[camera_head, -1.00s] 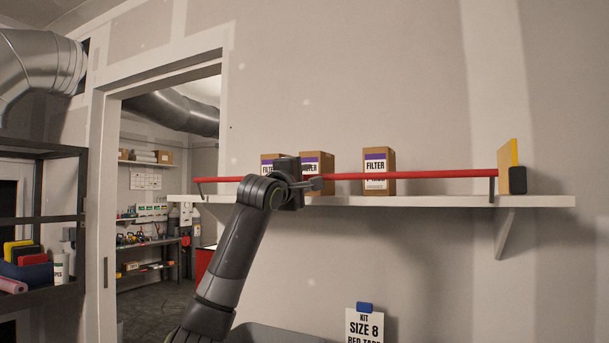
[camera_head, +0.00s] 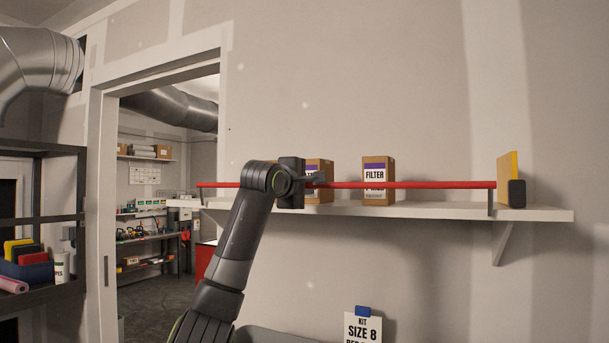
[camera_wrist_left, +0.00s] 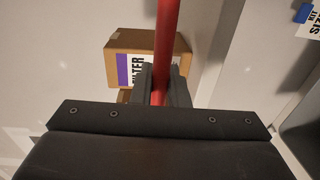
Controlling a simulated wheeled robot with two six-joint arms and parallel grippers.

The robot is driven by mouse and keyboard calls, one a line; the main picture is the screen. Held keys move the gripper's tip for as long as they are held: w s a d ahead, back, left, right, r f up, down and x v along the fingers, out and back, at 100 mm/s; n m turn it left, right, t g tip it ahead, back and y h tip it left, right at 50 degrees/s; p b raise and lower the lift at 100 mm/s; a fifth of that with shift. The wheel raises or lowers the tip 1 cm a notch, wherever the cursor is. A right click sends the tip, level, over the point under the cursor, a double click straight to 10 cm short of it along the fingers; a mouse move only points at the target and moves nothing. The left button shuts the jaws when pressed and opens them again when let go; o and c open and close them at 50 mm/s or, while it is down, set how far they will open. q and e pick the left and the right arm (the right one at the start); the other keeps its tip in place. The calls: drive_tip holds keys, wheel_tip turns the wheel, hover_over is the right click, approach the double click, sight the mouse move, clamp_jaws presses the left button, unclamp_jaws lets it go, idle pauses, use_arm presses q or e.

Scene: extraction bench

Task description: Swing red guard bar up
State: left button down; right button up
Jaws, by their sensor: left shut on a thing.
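The red guard bar (camera_head: 420,185) runs level along the front of the wall shelf (camera_head: 450,211), across the filter boxes. My left gripper (camera_head: 314,180) is shut on the bar, left of its middle. In the left wrist view the red bar (camera_wrist_left: 166,45) passes between the two fingers of the left gripper (camera_wrist_left: 163,85). A filter box (camera_head: 378,172) stands behind the bar to the right of the gripper. Another filter box (camera_head: 319,169) is partly hidden by the gripper. My right gripper is not in view.
A yellow-edged brown panel with a black block (camera_head: 517,193) stands at the shelf's right end. A doorway opens at the left. A kit sign (camera_head: 363,328) shows below the shelf. The wall above the shelf is bare.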

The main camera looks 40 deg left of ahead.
use_arm(q)
drive_tip(key=shift+w+a+r+g+p, duration=0.1)
drive_tip(key=shift+w+r+g+p, duration=0.35)
drive_tip(key=shift+p, duration=0.3)
drive_tip(key=shift+f+g+h, duration=0.25)
drive_tip(key=shift+g+h, duration=0.05)
drive_tip(key=shift+g, duration=0.05)
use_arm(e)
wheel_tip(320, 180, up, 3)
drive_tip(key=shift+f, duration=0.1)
use_arm(q)
drive_tip(key=shift+f, duration=0.1)
drive_tip(key=c, duration=1.5)
unclamp_jaws()
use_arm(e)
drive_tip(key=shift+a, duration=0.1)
